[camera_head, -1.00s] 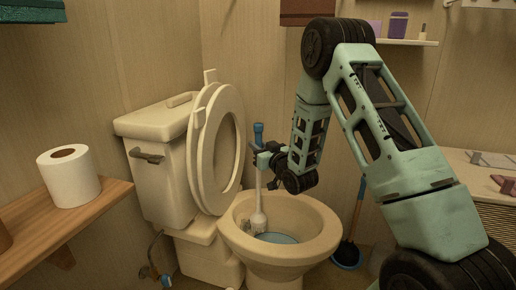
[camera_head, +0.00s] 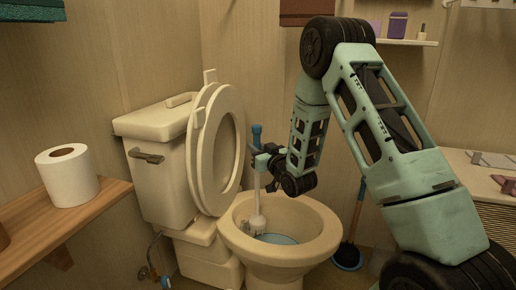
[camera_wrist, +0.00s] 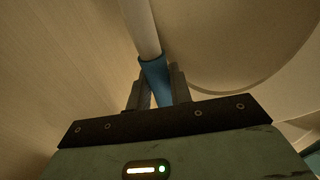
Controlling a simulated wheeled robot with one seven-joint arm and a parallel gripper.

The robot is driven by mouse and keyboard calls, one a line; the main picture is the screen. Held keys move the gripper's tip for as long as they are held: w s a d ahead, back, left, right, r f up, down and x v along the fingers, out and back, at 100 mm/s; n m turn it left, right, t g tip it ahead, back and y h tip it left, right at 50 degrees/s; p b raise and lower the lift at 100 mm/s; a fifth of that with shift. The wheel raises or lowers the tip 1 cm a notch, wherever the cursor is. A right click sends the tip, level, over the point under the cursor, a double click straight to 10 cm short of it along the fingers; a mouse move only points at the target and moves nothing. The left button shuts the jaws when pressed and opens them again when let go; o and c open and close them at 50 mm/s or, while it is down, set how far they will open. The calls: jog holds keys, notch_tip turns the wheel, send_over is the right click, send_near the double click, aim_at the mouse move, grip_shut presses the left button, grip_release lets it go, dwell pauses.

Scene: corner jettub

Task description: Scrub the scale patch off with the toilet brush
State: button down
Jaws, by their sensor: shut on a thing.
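The toilet brush has a blue handle (camera_head: 257,135), a white shaft and a white head (camera_head: 258,222). My gripper (camera_head: 259,161) is shut on the brush below the top of its handle. In the wrist view my two fingers (camera_wrist: 157,90) stand on either side of the blue handle (camera_wrist: 155,75), with the white shaft running up the picture. The brush hangs nearly upright, its head inside the bowl of the toilet (camera_head: 318,222). A small greyish mark, seemingly the scale patch (camera_head: 246,228), shows on the inner bowl wall just left of the head. I cannot tell whether they touch.
The raised lid and seat (camera_head: 216,150) stand just left of the brush, against the tank (camera_head: 158,130). Bluish water (camera_head: 277,239) lies in the bowl. A toilet roll (camera_head: 67,174) sits on the wooden shelf at left.

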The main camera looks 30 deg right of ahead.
jog(key=shift+a, duration=0.1)
jog(key=shift+s+a+r, duration=0.1)
jog(key=shift+s+a, duration=0.7)
jog(key=shift+w+d, duration=0.7)
jog(key=shift+d, duration=0.1)
jog(key=shift+w+d+b, duration=0.3)
jog(key=shift+w+d, duration=0.4)
jog(key=shift+d, duration=0.25)
jog(key=shift+a, duration=0.1)
